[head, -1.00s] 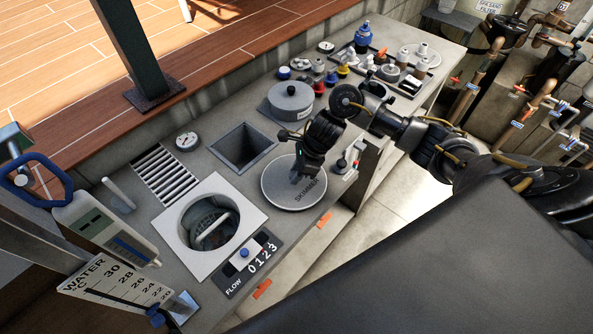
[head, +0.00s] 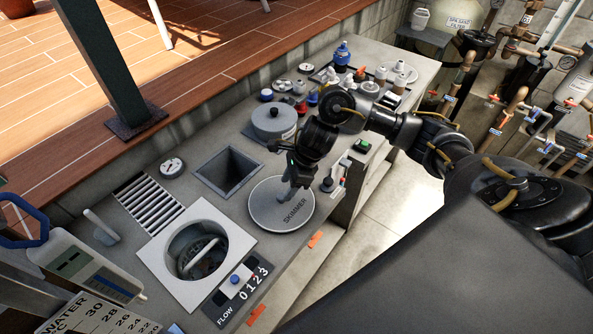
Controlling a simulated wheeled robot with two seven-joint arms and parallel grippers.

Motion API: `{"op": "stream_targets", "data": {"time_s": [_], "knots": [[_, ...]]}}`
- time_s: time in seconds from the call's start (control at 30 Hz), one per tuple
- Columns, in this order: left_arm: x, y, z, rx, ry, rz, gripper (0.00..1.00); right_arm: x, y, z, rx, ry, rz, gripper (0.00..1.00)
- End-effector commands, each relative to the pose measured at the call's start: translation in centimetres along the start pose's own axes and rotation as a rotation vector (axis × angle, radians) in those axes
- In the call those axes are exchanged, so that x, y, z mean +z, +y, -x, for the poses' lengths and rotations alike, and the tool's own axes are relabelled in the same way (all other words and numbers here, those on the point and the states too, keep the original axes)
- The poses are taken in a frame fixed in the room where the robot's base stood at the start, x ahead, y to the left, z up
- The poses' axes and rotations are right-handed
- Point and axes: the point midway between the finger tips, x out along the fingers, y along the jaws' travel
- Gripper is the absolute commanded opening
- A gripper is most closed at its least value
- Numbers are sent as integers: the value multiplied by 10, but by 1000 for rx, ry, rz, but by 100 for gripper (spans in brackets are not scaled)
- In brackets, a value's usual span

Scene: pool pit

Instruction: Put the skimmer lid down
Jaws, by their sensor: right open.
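The skimmer lid (head: 268,214) is a round grey disc marked SKIMMER. It lies flat on the grey counter, to the right of the open round skimmer well (head: 180,247) in its square pale frame. My right gripper (head: 296,190) is over the lid's upper right part, pointing down, and is open. Its fingers hide a little of the lid; whether they touch it I cannot tell. A basket with a handle (head: 203,254) shows inside the well. My left gripper is not in view.
A square hole (head: 229,172) and a slatted grate (head: 148,204) lie behind the well. A grey pot (head: 274,122) stands behind the lid. A flow counter plate (head: 240,283) is at the counter's front edge. Bottles and valves crowd the far end.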

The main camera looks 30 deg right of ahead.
Motion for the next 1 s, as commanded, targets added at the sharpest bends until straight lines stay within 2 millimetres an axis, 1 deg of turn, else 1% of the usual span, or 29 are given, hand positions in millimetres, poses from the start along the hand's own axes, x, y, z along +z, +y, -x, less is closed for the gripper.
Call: {"op": "stream_targets", "data": {"time_s": [0.03, 0.2, 0.3, 0.4, 0.6, 1.0], "knots": [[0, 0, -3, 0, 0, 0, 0, -1, -2, 12, -7, 2, 5, 48], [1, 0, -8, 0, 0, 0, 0, -1, -1, 45, -6, 1, 3, 48], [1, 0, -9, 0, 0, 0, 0, -1, -1, 60, -4, 1, 2, 48], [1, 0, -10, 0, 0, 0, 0, -1, 0, 69, -1, 1, 1, 48], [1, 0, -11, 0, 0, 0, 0, -1, 0, 76, 1, 1, -1, 48], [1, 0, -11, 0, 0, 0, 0, 0, 0, 76, 1, 1, -1, 48]]}}
